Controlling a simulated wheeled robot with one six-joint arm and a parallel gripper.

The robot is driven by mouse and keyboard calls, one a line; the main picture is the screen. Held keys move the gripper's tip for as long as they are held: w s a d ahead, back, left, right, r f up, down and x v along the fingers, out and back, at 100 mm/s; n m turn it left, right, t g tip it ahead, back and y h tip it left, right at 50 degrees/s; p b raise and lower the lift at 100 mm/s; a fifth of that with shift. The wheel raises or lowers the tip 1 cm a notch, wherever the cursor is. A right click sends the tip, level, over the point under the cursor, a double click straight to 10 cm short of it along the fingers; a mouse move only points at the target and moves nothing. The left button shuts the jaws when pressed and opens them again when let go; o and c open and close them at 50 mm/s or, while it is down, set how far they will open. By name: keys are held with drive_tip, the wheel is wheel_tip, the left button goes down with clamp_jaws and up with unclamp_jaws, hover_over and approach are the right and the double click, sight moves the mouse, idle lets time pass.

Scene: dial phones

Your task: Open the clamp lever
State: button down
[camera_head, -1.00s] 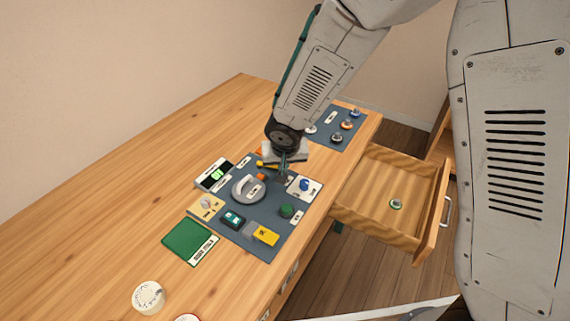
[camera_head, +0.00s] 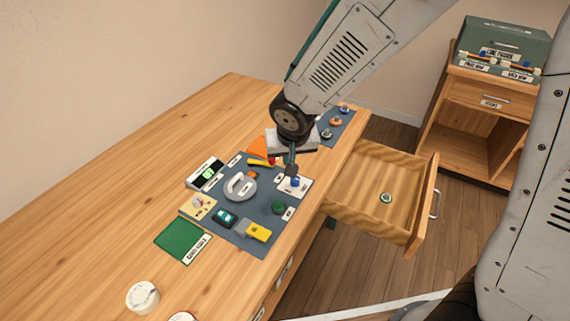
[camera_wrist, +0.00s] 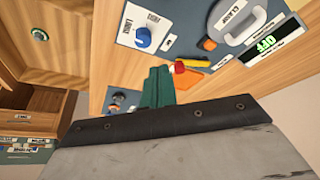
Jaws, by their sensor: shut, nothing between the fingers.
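A display reading OFF (camera_wrist: 266,44) stands beside the clamp. An orange button (camera_wrist: 208,44) is between clamp and lever. Near the panel's front are a green knob (camera_head: 278,208) and a yellow switch (camera_head: 258,230). An open drawer (camera_head: 365,205) juts out at right.

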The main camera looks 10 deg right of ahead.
drive_tip(key=shift+d+v, duration=0.15)
drive_tip(key=shift+v, duration=0.55)
drive_tip(key=shift+d+v, duration=0.15)
drive_tip(key=shift+v, duration=0.55)
